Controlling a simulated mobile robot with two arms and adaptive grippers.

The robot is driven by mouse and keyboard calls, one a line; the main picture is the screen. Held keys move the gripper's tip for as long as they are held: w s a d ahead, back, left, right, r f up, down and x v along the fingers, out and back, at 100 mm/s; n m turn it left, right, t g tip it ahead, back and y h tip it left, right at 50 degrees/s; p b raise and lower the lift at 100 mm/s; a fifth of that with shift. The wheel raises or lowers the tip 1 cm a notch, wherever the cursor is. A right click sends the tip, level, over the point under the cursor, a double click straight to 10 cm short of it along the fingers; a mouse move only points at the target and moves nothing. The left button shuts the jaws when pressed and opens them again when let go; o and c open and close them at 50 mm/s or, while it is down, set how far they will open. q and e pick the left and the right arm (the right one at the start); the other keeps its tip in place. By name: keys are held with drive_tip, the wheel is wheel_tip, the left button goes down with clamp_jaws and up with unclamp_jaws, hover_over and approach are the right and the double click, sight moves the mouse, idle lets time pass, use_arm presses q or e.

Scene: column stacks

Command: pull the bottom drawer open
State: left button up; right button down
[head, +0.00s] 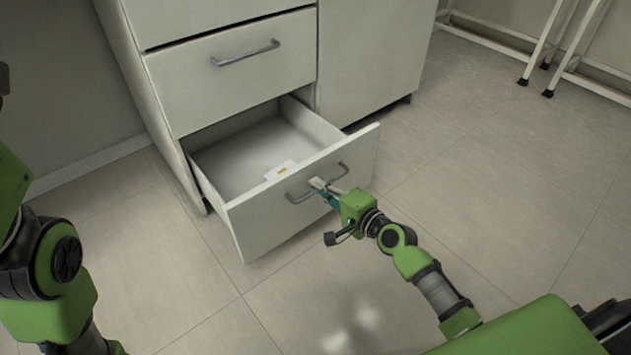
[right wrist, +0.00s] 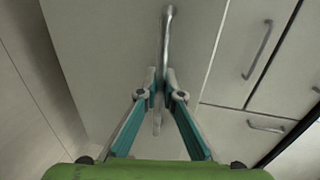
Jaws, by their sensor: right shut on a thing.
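The bottom drawer (head: 263,229) of the white cabinet stands well open, pulled out toward me. Its grey bar handle (head: 299,197) runs across the front. My right gripper (head: 319,186) is at the middle of that handle and shut on it. In the right wrist view the two fingers (right wrist: 161,94) close around the handle (right wrist: 168,32), which runs up and away between them; the fingers cover part of it. A small white item with a yellow mark (head: 281,170) lies inside the drawer. My left arm shows at the left edge; its gripper is out of the picture.
The drawer above (head: 235,85) is shut, with its own handle (head: 245,53). A plain cabinet panel (head: 370,55) stands to the right. White metal legs (head: 545,50) stand at the back right. The tiled floor (head: 480,190) in front and to the right is clear.

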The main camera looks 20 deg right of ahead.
drive_tip(key=shift+s+d, duration=0.2)
drive_tip(key=shift+s, duration=0.25)
drive_tip(key=c, duration=2.4)
unclamp_jaws()
drive_tip(key=shift+c, duration=0.2)
drive_tip(key=v, duration=1.2)
